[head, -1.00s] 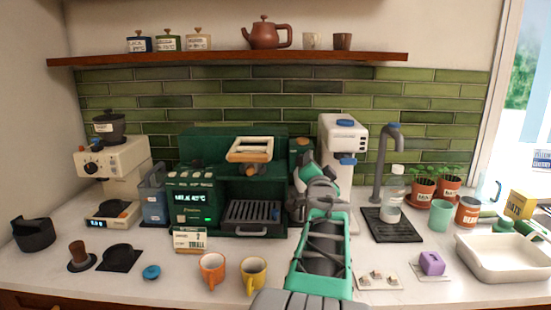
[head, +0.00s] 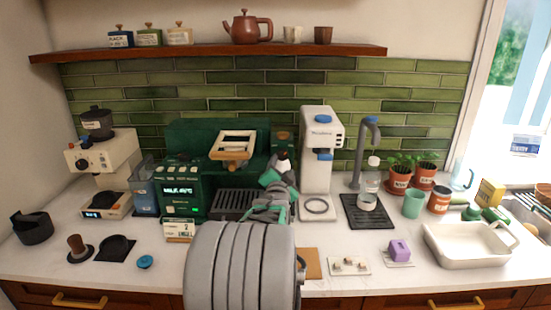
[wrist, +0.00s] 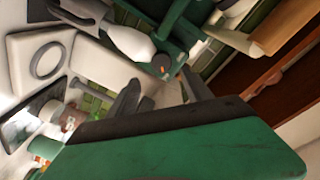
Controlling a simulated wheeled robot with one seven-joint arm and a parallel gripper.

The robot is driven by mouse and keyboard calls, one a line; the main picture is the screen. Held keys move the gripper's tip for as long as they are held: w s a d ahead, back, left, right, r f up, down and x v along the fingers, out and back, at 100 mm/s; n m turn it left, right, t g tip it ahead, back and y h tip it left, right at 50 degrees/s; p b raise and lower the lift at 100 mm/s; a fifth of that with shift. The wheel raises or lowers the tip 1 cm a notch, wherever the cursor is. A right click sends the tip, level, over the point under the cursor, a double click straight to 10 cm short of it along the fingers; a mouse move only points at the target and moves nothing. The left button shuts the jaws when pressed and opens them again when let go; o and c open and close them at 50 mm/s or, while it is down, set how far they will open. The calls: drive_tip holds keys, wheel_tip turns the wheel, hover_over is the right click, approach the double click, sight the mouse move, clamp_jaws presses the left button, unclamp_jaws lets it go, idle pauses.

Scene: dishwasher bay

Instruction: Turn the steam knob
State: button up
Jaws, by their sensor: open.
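The green coffee machine (head: 190,196) stands on the counter against the tiled wall, with a lit display on its front. A brown panel shows at its upper right; I cannot make out the steam knob clearly there in the head view. My gripper (head: 282,164) is in front of the machine's right side and hides part of it. In the wrist view my gripper (wrist: 162,92) is open, its dark fingers apart. Beyond them is a dark green part of the machine (wrist: 180,30), with a small round dark piece bearing an orange mark. I see nothing between the fingers.
A white water dispenser (head: 316,150) stands close to the right of my gripper. A white grinder (head: 112,160) is at the left. A wooden shelf (head: 210,50) runs above. A white basin (head: 465,250) is at the right.

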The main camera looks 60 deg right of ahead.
sight(282, 156)
drive_tip(key=p+x, duration=0.1)
drive_tip(key=x, duration=0.6)
drive_tip(key=shift+w+a+p, duration=0.1)
drive_tip(key=shift+w+p, duration=0.1)
drive_tip(key=shift+p, duration=0.2)
drive_tip(key=shift+c, duration=0.6)
drive_tip(key=shift+f, duration=0.1)
clamp_jaws()
